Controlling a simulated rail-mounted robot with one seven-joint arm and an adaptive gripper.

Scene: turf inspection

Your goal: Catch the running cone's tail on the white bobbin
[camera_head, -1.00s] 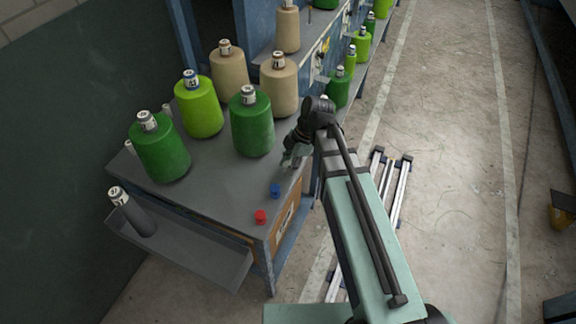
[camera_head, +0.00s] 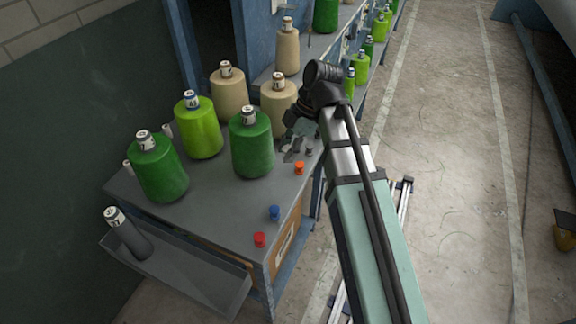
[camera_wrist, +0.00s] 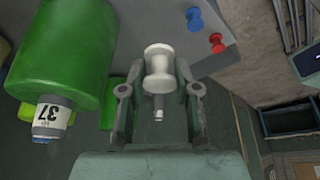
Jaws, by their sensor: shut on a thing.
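In the head view my gripper (camera_head: 298,142) is over the bench's right edge, just right of a dark green cone (camera_head: 251,145); the bobbin cannot be made out there. A large green cone (camera_wrist: 65,50) labelled 37 is left of the gripper in the wrist view. No yarn tail is visible, and I cannot tell which cone is the running one.
Orange (camera_head: 299,168), blue (camera_head: 274,213) and red (camera_head: 260,239) bobbins stand along the bench's (camera_head: 215,200) right edge. Lime (camera_head: 198,128), green (camera_head: 157,170) and tan (camera_head: 230,95) cones crowd the bench. A grey tray (camera_head: 180,268) holds a dark tube (camera_head: 128,235).

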